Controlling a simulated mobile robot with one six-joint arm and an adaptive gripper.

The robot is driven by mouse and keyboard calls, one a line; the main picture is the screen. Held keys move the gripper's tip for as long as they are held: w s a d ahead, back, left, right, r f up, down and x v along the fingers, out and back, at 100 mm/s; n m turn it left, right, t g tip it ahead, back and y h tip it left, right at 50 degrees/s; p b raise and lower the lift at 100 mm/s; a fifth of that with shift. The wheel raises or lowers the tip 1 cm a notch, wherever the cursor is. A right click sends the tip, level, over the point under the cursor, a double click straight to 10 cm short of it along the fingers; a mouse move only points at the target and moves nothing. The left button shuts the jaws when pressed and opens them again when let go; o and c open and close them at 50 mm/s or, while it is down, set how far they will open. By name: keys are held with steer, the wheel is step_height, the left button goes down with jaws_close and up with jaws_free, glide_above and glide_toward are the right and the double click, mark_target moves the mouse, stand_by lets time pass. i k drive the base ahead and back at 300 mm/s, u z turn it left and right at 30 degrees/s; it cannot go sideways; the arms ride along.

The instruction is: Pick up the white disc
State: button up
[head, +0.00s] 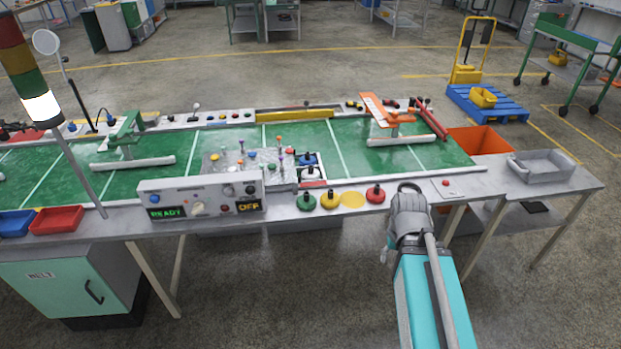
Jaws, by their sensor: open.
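A small white piece with a dark knob (311,174) sits at the right end of the grey fixture plate, by the green belt; it may be the white disc, but it is too small to be sure. Green (306,202), yellow (330,200) and red (375,194) discs with dark knobs stand in a row on the table's front edge. My gripper (409,187) is open at the front edge, right of the red disc and apart from the white piece. Its fingers are partly hidden by my arm, and I see nothing held.
A control box (201,196) stands left of the discs. A flat yellow spot (353,200) lies between the yellow and red discs. An orange-topped fixture (380,112) stands behind. A grey tray (542,167) and an orange bin (480,140) are at right.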

mark_target(310, 173)
steer(key=k, duration=0.55)
steer(key=u, duration=0.3)
steer(key=i, duration=1.35)
steer(key=u, duration=0.15)
